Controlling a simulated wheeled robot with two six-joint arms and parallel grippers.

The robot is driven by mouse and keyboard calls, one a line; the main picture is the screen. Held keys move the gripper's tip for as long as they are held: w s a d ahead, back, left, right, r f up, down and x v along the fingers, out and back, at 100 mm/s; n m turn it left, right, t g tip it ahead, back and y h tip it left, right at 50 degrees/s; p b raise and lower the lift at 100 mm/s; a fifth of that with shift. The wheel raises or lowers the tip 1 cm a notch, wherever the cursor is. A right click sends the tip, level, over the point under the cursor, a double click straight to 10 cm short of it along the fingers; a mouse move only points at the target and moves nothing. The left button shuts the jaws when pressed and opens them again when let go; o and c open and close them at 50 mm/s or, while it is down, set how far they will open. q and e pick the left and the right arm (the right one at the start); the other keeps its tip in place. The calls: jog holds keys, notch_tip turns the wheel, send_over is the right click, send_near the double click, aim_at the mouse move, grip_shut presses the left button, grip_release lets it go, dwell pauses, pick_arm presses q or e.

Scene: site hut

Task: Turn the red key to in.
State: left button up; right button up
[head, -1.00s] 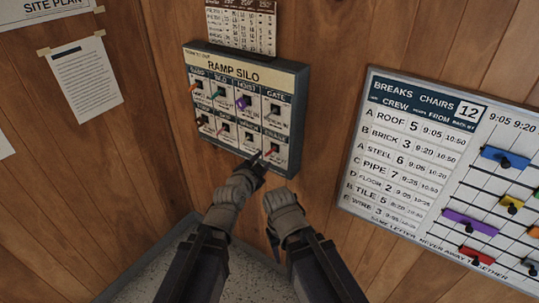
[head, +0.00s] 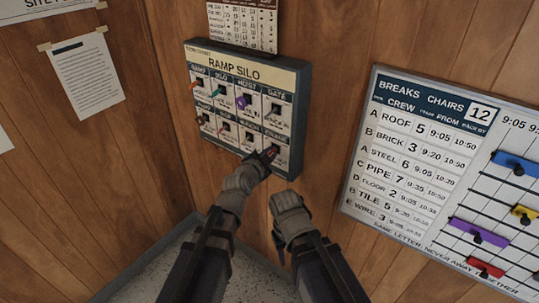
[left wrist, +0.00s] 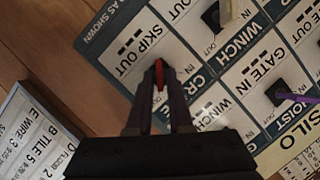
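The red key (head: 271,152) is at the lower right position of the RAMP SILO panel (head: 251,65) on the wooden wall. In the left wrist view the red key (left wrist: 159,75) stands between the tips of my left gripper (left wrist: 160,70). The fingers lie close on both sides of it and look shut on it. The gripper covers part of the label beside the key, so I cannot tell which mark the key points to. In the head view my left gripper (head: 267,156) reaches the panel from below. My right arm is lower right; its fingers are not clearly visible.
Other switches or keys share the panel, including a purple one (head: 241,102) in the upper row. A BREAKS CHAIRS board (head: 372,150) with coloured sliders hangs to the right. A paper sheet (head: 85,80) is taped at left. Bare wall lies between the panel and the board.

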pick_arm(q)
grip_shut()
dwell(0.4)
jog(key=shift+a+r+n+g+h+p, duration=0.15)
jog(key=shift+n+g+h+p, duration=0.35)
jog(key=shift+n+p, duration=0.45)
jog(key=shift+w+a+f+n+g+h+b, duration=0.15)
jog(key=shift+n+g+h+b, duration=0.2)
jog(key=shift+n+g+h, duration=0.75)
jog(key=shift+w+a+n+g+h+b, duration=0.1)
jog(key=shift+n+h+b, duration=0.35)
jog(key=shift+n, duration=1.35)
jog(key=shift+w+a+f+n+g+h+b, duration=0.15)
jog(key=shift+n+g+h, duration=0.45)
jog(key=shift+n+h, duration=0.6)
jog(key=shift+s+r+n, duration=0.1)
jog(key=shift+n, duration=0.35)
